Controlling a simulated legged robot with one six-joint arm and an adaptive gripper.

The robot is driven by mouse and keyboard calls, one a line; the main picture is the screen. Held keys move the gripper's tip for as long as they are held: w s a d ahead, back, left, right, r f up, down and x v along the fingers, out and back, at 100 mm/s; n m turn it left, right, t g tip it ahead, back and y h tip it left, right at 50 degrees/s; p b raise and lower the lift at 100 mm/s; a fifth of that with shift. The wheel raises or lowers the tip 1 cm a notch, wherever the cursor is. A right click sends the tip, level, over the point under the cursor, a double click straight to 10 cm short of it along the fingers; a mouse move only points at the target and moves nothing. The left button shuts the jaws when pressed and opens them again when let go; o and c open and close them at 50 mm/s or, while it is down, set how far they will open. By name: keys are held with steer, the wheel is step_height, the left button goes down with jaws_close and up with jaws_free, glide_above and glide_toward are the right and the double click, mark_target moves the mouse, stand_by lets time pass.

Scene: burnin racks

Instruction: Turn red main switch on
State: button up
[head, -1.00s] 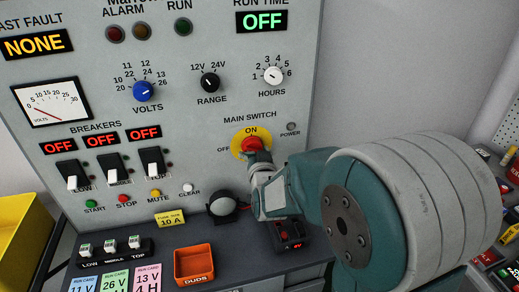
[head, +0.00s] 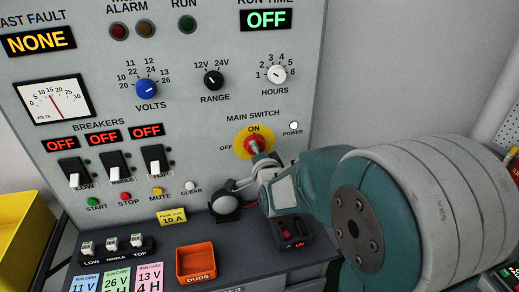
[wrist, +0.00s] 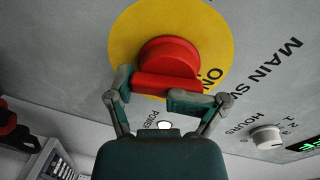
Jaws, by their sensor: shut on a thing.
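The red main switch (head: 253,147) is a red knob with a grip bar on a round yellow plate (head: 241,153), with ON printed at the top and OFF at its left. In the wrist view the red knob (wrist: 168,60) and its bar fill the middle of the yellow plate (wrist: 125,35). My gripper (head: 258,160) is at the switch from below right. In the wrist view my gripper (wrist: 158,90) has a finger at either side of the bar and is shut on it. In the head view the fingers partly hide the knob's lower side. The POWER lamp (head: 294,125) glows white.
Three breakers (head: 115,165) at the left read OFF. A black lamp-like fixture (head: 225,204) and a small device with red buttons (head: 290,228) sit close below my gripper. An orange DUDS bin (head: 196,263) stands on the bench.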

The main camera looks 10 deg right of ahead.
steer(key=shift+w+a+r+m, duration=0.15)
steer(key=shift+a+r+m, duration=0.1)
steer(key=shift+r+m, duration=0.45)
steer(key=shift+f, duration=0.1)
steer(key=shift+d+m, duration=0.25)
steer(key=shift+m, duration=0.15)
steer(key=shift+c, duration=0.3)
steer(key=o, duration=1.2)
steer(key=shift+s+f, duration=0.1)
steer(key=shift+s, duration=3.8)
